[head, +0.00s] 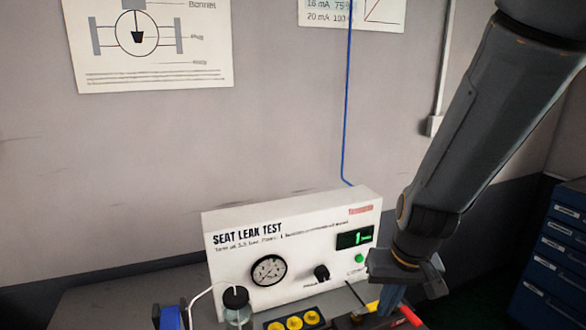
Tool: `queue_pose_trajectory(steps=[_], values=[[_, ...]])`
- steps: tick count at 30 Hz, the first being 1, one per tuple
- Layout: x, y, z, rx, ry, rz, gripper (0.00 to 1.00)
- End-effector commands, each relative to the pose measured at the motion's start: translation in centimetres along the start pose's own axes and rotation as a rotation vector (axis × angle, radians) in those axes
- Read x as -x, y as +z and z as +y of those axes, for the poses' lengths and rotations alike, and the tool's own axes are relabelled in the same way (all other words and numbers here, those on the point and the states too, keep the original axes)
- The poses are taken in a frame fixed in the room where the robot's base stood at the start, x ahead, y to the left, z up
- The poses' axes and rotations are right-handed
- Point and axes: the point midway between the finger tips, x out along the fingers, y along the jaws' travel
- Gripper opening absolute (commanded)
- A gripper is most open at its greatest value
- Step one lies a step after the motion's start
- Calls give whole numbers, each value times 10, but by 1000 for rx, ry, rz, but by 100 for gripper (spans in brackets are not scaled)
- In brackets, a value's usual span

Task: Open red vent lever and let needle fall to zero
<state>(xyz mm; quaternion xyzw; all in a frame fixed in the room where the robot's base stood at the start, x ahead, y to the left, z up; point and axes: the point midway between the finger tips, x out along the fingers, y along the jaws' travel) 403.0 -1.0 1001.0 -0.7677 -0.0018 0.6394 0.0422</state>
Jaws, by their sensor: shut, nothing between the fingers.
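A white "SEAT LEAK TEST" panel (290,235) stands on the bench against the wall. Its round gauge (269,270) faces me, but its needle is too small to read. A green-lit display (355,238) sits at the panel's upper right. My gripper (392,296) points down in front of the panel's right end, shut and empty.
A black knob (321,272) and a green button (361,258) are on the panel. A dark-capped jar (236,303) with a white tube, a blue spool (170,317) and yellow round pieces (294,322) stand in front. Blue drawers (555,250) are at right. Bare bench shows at left.

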Motion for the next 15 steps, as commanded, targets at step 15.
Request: queue_pose_trajectory(steps=[15], values=[[0, 35, 0, 60, 58, -57, 0]])
